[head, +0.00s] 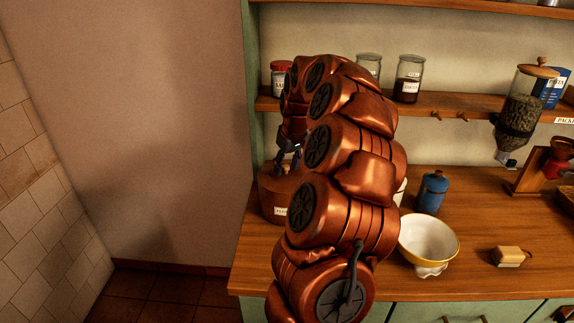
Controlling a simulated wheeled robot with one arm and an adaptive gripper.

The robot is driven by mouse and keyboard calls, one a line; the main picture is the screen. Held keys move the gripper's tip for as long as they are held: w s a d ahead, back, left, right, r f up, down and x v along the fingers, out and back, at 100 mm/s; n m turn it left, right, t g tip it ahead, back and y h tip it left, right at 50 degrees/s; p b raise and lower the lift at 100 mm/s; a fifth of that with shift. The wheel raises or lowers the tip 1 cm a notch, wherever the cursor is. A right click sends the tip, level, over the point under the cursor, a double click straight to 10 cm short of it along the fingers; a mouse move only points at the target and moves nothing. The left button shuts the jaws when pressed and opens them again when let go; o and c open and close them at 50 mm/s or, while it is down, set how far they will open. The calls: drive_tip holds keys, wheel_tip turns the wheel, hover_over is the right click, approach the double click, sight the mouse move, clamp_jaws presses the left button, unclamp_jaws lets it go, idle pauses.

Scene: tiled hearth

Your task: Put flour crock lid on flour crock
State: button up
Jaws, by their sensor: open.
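The brown flour crock (271,197), with a pale label partly in view, stands at the left end of the wooden counter. My copper-coloured arm hides its right side. My gripper (284,158) is open, with its dark fingers pointing down just above or at the top of the crock. The flour crock lid cannot be clearly told apart from the crock; whether it sits on the rim is too small and too covered to tell. I cannot tell whether the fingers touch anything.
A blue jar (432,192), a yellow-rimmed white bowl (428,240) and a small wooden-topped block (509,257) stand on the counter (480,215) to the right. Above, a shelf (460,103) holds glass jars, including a dark-filled one (408,80). A green upright (249,130) borders the left.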

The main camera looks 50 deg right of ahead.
drive_tip(key=v, duration=1.2)
idle(1.1)
drive_tip(key=s+a+f+n+g+y, duration=0.1)
drive_tip(key=s+a+f+n, duration=0.1)
drive_tip(key=a, duration=1.1)
drive_tip(key=s+a+f+n+g, duration=0.1)
drive_tip(key=s+a, duration=0.1)
drive_tip(key=a, duration=1.2)
drive_tip(key=s+a+f+g, duration=0.1)
drive_tip(key=s+a+f, duration=0.4)
drive_tip(key=s, duration=0.5)
drive_tip(key=s+a+f+g, duration=0.1)
drive_tip(key=s+a+f, duration=0.4)
drive_tip(key=s, duration=0.5)
drive_tip(key=shift+a+f+g, duration=0.3)
drive_tip(key=shift+a+f, duration=0.1)
drive_tip(key=shift+a, duration=0.3)
